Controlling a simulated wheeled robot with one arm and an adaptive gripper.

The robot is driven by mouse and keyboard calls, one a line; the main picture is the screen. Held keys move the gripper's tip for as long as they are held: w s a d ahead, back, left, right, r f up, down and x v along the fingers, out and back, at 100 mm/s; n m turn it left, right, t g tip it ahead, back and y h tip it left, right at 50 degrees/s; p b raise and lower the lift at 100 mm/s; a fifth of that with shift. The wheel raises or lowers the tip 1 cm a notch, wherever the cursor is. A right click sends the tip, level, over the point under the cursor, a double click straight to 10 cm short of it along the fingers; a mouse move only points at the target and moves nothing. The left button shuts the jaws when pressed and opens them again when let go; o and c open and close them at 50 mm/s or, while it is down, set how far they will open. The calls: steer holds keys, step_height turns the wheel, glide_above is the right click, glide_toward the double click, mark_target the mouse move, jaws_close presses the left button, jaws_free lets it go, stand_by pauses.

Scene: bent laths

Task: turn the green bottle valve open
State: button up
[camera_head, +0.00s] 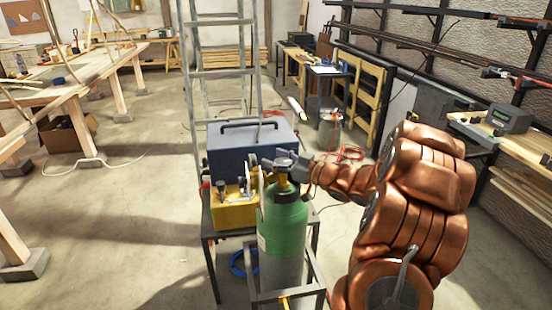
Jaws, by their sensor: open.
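A green gas bottle (285,222) with a grey lower part stands upright in a metal frame in the lower middle of the head view. Its yellowish neck and valve (284,184) are at the top. My copper-coloured arm reaches in from the right. My gripper (284,163) is at the top of the bottle, over or around the valve, with its fingers apart. The fingers and wrist partly hide the valve, and I cannot tell whether they touch it.
A blue-grey case (232,143) and a yellow unit (236,212) stand on a metal stand (212,262) just left of the bottle. A ladder (222,75) rises behind. Workbenches (55,88) line the left. Open concrete floor (125,215) lies at left.

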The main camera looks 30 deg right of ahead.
steer(key=c, duration=1)
steer(key=shift+o, duration=0.2)
steer(key=shift+y+p, duration=0.3)
steer(key=shift+p, duration=0.05)
steer(key=shift+a+n+g+y+p, duration=0.15)
steer(key=shift+n+g+y+p, duration=0.45)
steer(key=shift+n+y+p, duration=0.25)
steer(key=y, duration=0.1)
steer(key=n+g+y+p, duration=0.1)
steer(key=n+g+y, duration=0.1)
steer(key=shift+s+a+f+n, duration=0.1)
steer(key=shift+s+a+n, duration=0.15)
steer(key=shift+s+a+n+g+y+p, duration=0.15)
steer(key=shift+n+g+y+p, duration=0.1)
steer(key=shift+n+g+y, duration=0.6)
steer(key=shift+s+a+n+g+y+p, duration=0.1)
steer(key=shift+n+g+y+p, duration=0.1)
steer(key=shift+n+g+y, duration=0.6)
steer(key=shift+g, duration=0.45)
steer(key=shift+s+n+g+y+p, duration=0.2)
steer(key=shift+n+g+y+p, duration=0.25)
steer(key=shift+n+g, duration=0.5)
steer(key=shift+s+n+g+y+p, duration=0.2)
steer(key=shift+n+g+y, duration=0.4)
steer(key=shift+g, duration=0.55)
